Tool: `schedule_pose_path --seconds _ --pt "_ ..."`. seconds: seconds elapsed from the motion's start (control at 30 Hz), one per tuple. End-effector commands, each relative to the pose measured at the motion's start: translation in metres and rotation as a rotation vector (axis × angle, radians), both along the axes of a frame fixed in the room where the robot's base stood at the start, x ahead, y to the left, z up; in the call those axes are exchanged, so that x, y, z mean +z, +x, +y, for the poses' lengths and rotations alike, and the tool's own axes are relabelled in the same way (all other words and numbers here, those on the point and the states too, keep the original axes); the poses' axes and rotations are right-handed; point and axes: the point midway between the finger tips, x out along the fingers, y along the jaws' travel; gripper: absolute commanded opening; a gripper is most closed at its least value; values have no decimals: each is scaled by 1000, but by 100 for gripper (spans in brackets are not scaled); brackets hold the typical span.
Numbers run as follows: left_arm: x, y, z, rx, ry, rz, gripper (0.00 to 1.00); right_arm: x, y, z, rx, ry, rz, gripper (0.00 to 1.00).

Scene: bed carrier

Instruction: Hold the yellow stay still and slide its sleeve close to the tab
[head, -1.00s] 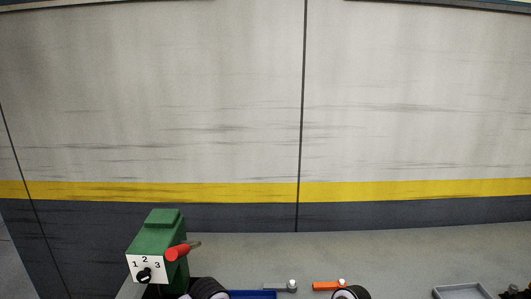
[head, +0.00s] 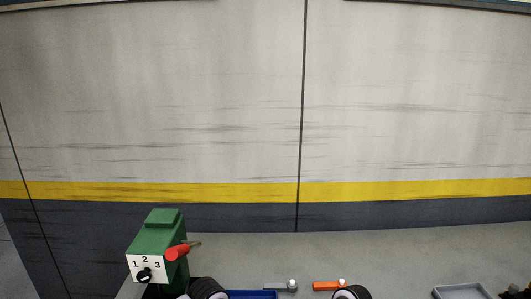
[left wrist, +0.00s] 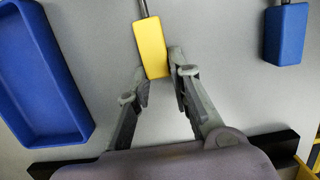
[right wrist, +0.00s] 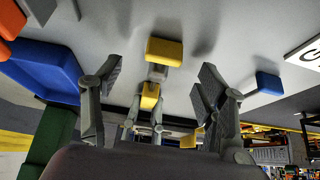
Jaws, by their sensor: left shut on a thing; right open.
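The yellow stay shows in the left wrist view as a yellow block (left wrist: 153,48) with a thin metal rod at its top. My left gripper (left wrist: 160,72) is shut on the lower part of this block. In the right wrist view, a yellow block (right wrist: 149,96) sits between my left gripper's fingertips. A second yellow block (right wrist: 164,51) lies farther up, with a pale grey piece (right wrist: 157,73) between the two. I cannot tell which part is the sleeve or the tab. My right gripper (right wrist: 158,82) is open, its fingers apart on either side of the stay. The stay is out of the head view.
A blue tray (left wrist: 45,85) lies left of the stay and a blue block (left wrist: 286,34) right of it. In the head view, a green box (head: 157,238) with a dial and red lever stands at the left. An orange part (head: 325,286) and grey tray (head: 461,292) are at the bottom.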

Motion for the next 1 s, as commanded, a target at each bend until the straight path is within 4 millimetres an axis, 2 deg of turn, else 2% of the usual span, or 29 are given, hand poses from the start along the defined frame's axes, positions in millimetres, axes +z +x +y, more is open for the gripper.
schedule_pose_path --seconds 0.63,1.0 --pt "1 0 -2 -2 -4 0 0 53 1 0 0 2 -4 67" --pt "1 0 -2 -2 -4 -1 0 58 0 0 0 2 -1 67"
